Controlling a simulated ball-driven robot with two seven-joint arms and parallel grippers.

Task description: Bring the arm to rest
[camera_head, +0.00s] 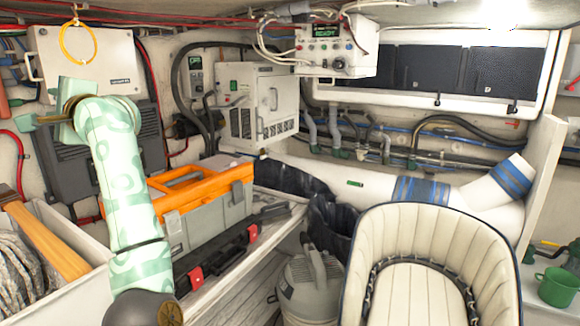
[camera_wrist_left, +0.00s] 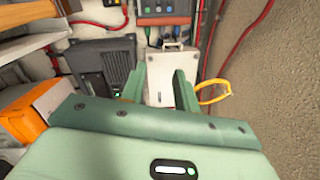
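My left arm (camera_head: 125,200) reaches up from the bottom of the head view, mint green with a pale pattern. Its gripper (camera_head: 50,110) is raised in front of the wall at the left, below a hanging yellow ring. In the left wrist view, the two green fingers of this gripper (camera_wrist_left: 160,82) stand apart with nothing held between them. The white wall box (camera_wrist_left: 170,68) shows behind the gap. The yellow ring (camera_wrist_left: 213,92) is just outside the right-hand finger. My right gripper is in neither view.
An orange and grey toolbox (camera_head: 205,206) stands on the bench beside my left arm. A wooden-edged bin (camera_head: 45,240) is at the left. A grey vented box (camera_head: 95,132) is behind the arm. A cream seat (camera_head: 425,245) and a vacuum (camera_head: 310,285) fill the front right.

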